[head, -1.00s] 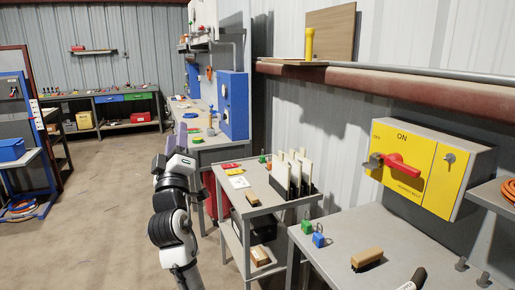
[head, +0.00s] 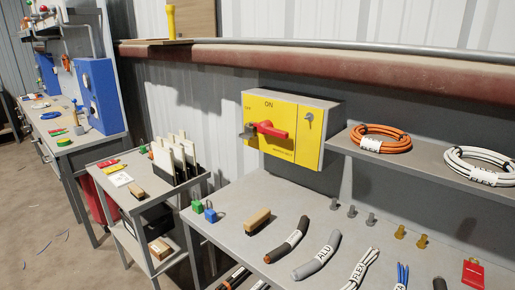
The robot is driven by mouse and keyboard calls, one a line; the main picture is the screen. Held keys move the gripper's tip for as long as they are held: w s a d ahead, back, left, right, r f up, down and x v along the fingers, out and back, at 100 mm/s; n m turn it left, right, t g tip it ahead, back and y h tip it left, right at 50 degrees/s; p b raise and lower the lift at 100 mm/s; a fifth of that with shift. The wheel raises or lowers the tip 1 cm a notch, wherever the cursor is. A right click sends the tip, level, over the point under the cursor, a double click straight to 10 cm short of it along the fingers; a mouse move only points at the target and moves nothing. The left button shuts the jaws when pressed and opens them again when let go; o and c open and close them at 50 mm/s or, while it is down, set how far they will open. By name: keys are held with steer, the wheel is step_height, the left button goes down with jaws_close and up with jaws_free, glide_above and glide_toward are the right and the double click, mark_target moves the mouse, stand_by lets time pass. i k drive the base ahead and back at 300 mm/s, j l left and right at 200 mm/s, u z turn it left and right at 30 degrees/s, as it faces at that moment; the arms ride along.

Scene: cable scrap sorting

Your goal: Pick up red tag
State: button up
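A red tag (head: 473,274) with small white markings lies on the grey workbench (head: 235,235) at the lower right of the head view, close to the picture's edge. A small flat red piece (head: 108,163) also lies on the grey cart (head: 150,206) at the left; I cannot tell exactly what it is. My gripper is out of view.
Cable pieces (head: 317,256), a brush (head: 257,221), green and blue padlocks (head: 203,210) and metal studs occupy the bench. A yellow switch box (head: 285,130) is on the wall. A shelf with cable coils (head: 380,138) overhangs the bench at right.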

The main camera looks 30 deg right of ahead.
mark_target(472, 275)
steer(key=z, duration=2.15)
steer(key=j, duration=0.5)
steer(key=k+j+z, duration=0.1)
steer(key=j, duration=0.4)
steer(key=k+j, duration=0.1)
steer(key=j, duration=0.4)
steer(key=i, duration=0.45)
steer(key=z, duration=0.05)
